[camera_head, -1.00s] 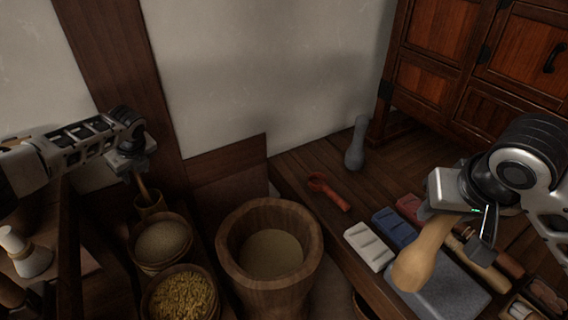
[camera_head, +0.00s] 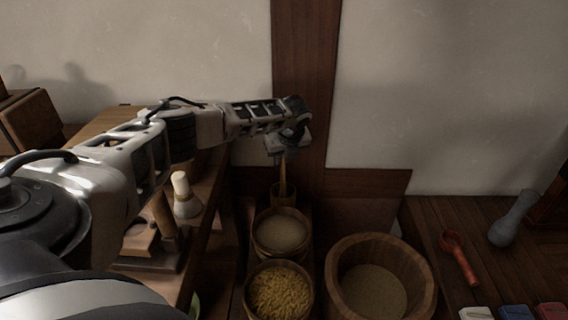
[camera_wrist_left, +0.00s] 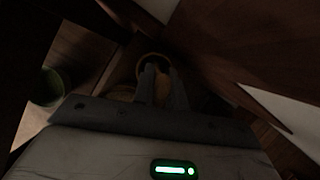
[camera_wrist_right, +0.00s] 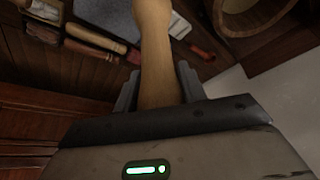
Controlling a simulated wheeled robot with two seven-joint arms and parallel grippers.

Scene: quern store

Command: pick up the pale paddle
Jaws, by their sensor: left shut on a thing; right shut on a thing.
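A pale wooden handle (camera_head: 283,175), which looks like the pale paddle, stands nearly upright in a small brown pot (camera_head: 284,197); its lower end is hidden inside. My left gripper (camera_head: 287,152) is above the pot, shut on the top of the handle. In the left wrist view its fingers (camera_wrist_left: 162,88) point down towards the pot, but that picture is dark. My right gripper (camera_wrist_right: 157,85) is shut on a tan wooden club-shaped pestle (camera_wrist_right: 155,40). It shows only in the right wrist view.
A bowl of pale grain (camera_head: 281,232), a bowl of yellow grain (camera_head: 279,291) and a large wooden mortar (camera_head: 419,262) stand close to the pot. A red spoon (camera_head: 460,259) and grey pestle (camera_head: 513,220) lie right.

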